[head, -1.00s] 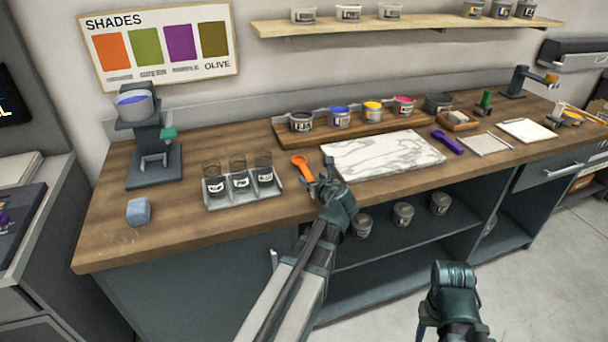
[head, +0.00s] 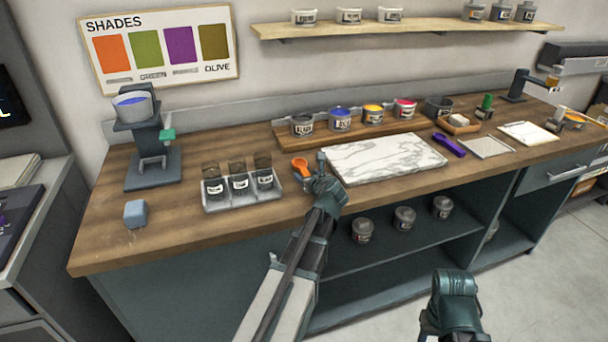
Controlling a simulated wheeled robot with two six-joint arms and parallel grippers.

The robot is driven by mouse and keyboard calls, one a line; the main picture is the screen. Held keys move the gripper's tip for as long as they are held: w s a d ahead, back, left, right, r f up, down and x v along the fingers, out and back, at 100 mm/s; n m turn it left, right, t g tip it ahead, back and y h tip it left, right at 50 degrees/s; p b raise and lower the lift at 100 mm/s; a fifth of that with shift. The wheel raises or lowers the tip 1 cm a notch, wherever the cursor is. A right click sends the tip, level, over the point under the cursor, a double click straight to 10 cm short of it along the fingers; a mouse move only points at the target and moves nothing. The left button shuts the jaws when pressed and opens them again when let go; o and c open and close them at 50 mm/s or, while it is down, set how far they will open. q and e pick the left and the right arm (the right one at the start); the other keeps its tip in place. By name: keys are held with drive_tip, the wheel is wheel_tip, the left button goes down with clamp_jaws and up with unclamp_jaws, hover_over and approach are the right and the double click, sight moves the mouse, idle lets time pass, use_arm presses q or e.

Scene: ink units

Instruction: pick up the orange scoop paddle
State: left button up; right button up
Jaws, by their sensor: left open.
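The orange scoop paddle (head: 299,163) lies on the wooden counter between the tray of small jars and the marble slab. Its round end shows; my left gripper covers its handle. My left gripper (head: 315,174) is open, with its fingers over the handle part of the paddle. I cannot tell whether the fingers touch it. My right gripper (head: 449,325) is low at the bottom of the view, in front of the cabinet and away from the counter; its fingertips are not clearly seen.
A grey tray (head: 243,202) with three jars stands just left of the paddle. The marble slab (head: 385,157) lies close on the right. Behind is a wooden board (head: 318,140) with paint cups. A purple paddle (head: 448,144) lies further right. The counter's front left is mostly clear.

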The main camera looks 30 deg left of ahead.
use_arm(q)
clamp_jaws()
drive_tip(key=shift+r, duration=0.1)
idle(0.3)
